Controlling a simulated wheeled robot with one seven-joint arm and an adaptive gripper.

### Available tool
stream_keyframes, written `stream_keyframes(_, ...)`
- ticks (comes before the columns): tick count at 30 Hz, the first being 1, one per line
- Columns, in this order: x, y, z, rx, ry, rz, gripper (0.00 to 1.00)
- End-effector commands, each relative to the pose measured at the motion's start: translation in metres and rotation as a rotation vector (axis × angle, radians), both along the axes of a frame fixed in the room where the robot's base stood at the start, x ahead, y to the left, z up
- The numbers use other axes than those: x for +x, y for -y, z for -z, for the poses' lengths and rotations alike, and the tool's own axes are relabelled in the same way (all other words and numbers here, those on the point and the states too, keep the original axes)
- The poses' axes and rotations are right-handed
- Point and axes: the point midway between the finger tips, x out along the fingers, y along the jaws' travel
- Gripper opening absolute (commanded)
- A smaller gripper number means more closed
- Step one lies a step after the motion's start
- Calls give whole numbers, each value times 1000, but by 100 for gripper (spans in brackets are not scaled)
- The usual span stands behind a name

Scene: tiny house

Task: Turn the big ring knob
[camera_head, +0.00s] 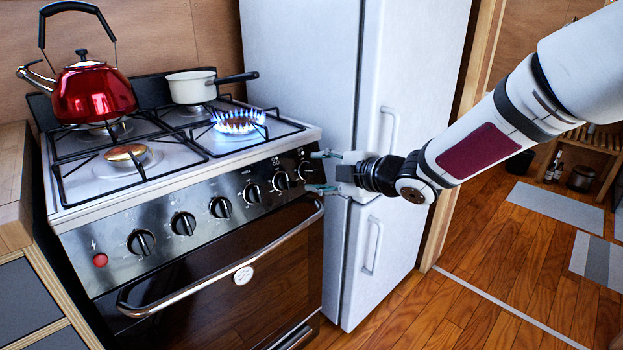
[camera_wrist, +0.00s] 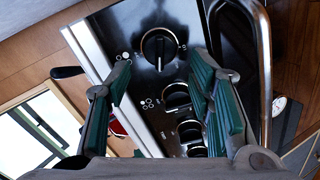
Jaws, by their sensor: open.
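The stove's front panel (camera_head: 172,251) carries a row of black knobs. The rightmost knob (camera_head: 305,170) is in front of my gripper (camera_head: 319,172), which is open with its fingertips to either side of it. In the wrist view that knob (camera_wrist: 158,47) shows ahead, between and beyond the two green-padded fingers of my gripper (camera_wrist: 160,70). I see no clear contact. The neighbouring knob (camera_head: 280,181) also shows in the wrist view (camera_wrist: 177,97). The front right burner (camera_head: 238,122) burns with a blue flame. I cannot tell from the markings which knob is the big ring's.
A red kettle (camera_head: 92,92) and a white saucepan (camera_head: 191,87) stand on the back burners. The oven handle (camera_head: 225,268) runs below the knobs. A white fridge (camera_head: 336,255) stands close to the right of the stove. The wooden floor (camera_head: 400,315) in front is clear.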

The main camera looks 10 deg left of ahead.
Motion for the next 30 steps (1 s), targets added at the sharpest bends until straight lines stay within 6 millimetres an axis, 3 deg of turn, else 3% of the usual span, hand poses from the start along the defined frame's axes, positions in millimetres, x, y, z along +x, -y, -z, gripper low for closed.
stream_keyframes(7,16,-21,10,0,0,-1,48)
stream_keyframes(18,19,-25,10,-1,-1,0,48)
stream_keyframes(20,19,-25,10,0,0,0,37)
stream_keyframes(24,20,-24,10,0,0,0,5)
stream_keyframes(30,20,-24,10,2,-4,1,4)
